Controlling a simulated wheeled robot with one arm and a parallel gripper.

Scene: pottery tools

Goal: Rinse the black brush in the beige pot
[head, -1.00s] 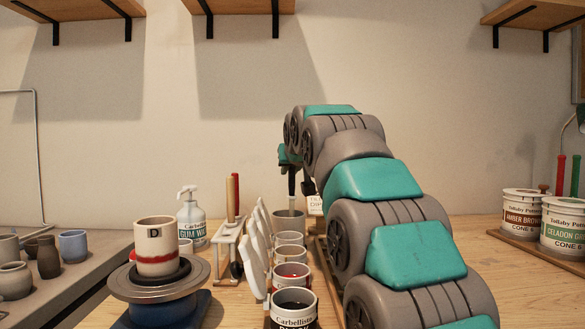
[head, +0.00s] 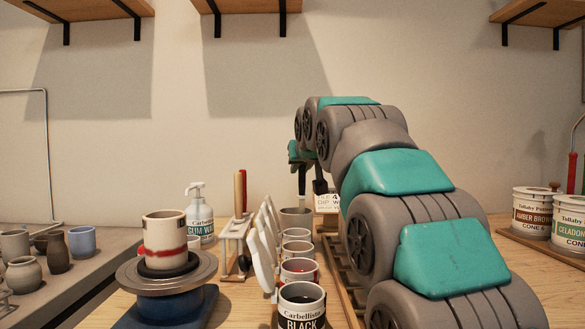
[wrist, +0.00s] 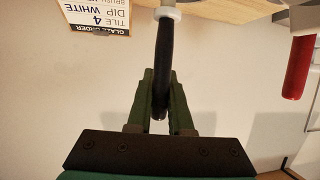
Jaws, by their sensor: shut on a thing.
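My gripper (head: 302,160) is at the far end of my arm, in the middle of the head view. It is shut on the black brush (head: 302,185), which hangs about upright. In the wrist view the black handle (wrist: 163,65) runs between the two dark green fingers (wrist: 158,100), with a pale band at its far end. The beige pot (head: 296,219) stands at the back of the row of pots, below the brush. The brush's lower end is at the pot's rim line; I cannot tell whether it is inside.
Glaze pots with red (head: 300,271) and black (head: 302,307) glaze stand in front. White tiles (head: 262,262) and a tool stand (head: 236,240) are on their left. A banded cup (head: 165,240) sits on a wheel (head: 167,272). A card (head: 327,202) stands behind right.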

